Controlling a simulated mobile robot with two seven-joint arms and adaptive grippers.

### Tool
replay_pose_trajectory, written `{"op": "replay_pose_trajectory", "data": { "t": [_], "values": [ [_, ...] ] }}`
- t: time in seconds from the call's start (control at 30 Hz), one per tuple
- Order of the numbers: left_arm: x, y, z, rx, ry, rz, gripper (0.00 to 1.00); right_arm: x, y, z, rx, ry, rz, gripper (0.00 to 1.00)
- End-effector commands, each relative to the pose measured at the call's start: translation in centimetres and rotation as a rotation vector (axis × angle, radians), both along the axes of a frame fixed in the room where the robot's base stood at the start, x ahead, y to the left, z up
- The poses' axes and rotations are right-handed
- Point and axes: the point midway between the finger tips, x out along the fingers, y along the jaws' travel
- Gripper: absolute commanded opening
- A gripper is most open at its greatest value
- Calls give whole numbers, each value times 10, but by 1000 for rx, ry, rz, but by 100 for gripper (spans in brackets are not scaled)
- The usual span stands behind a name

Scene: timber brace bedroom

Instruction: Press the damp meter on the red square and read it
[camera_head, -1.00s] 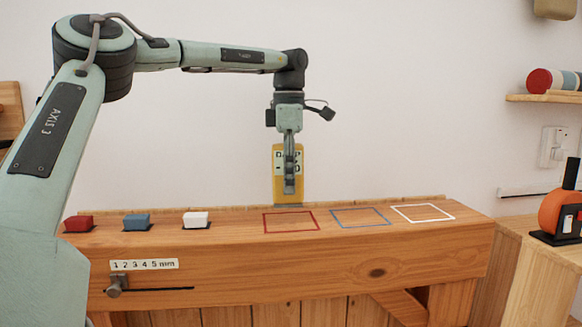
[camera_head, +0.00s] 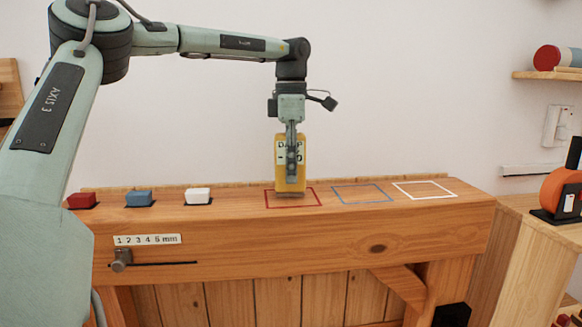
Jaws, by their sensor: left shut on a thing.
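My left gripper (camera_head: 291,165) is shut on the yellow damp meter (camera_head: 281,180), which hangs upright below it. The meter's lower end is at the red square (camera_head: 309,205), outlined on the wooden beam's top. I cannot tell whether it touches the wood. The gripper fingers cover part of the meter's face and its lettering. My right gripper is not in view.
A blue square (camera_head: 362,194) and a white square (camera_head: 425,190) lie to the right on the beam (camera_head: 300,235). Red (camera_head: 81,200), blue (camera_head: 139,198) and white (camera_head: 198,196) blocks sit at left. A slider knob (camera_head: 121,260) is on the front, under a millimetre scale (camera_head: 147,240). An orange reel (camera_head: 562,197) stands at right.

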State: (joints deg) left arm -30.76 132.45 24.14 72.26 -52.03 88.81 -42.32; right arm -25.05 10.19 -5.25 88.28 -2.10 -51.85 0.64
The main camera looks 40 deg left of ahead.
Motion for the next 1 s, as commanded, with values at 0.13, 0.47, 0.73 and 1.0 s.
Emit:
{"op": "replay_pose_trajectory", "data": {
  "t": [0.13,0.47,0.73,1.0],
  "values": [
    [0,0,0,0,-1,0,5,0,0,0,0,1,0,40],
    [0,0,-3,0,-1,0,5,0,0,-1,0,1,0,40],
    [0,0,-7,0,-1,0,5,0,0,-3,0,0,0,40],
    [0,0,-8,0,-1,0,5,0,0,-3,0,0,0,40]
  ]
}}
